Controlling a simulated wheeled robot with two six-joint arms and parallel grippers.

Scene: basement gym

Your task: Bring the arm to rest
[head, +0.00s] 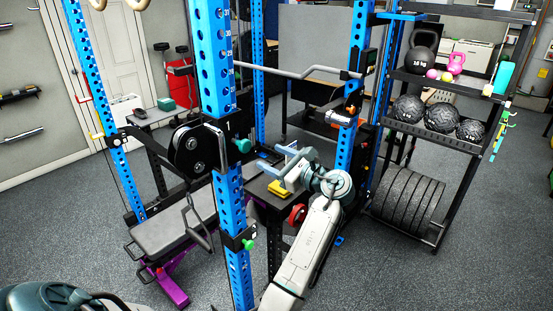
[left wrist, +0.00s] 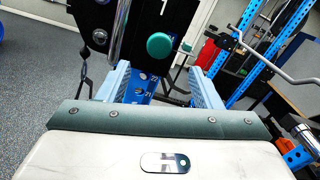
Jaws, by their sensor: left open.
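My left gripper (head: 287,165) is in the middle of the head view, in front of the blue rack and above a small dark table. Its light blue fingers are spread apart. In the left wrist view the two fingers (left wrist: 160,78) stand open with nothing held between them; a blue rack post shows behind. My left arm (head: 305,255) is white and rises from the bottom of the head view to the gripper. My right gripper is not in view.
A blue upright (head: 233,210) stands close left of my arm, with a black weight plate (head: 190,148). A yellow object (head: 279,191) lies on the dark table below the gripper. A bench (head: 165,233) is left; a ball rack (head: 430,140) is right. Open floor lies bottom right.

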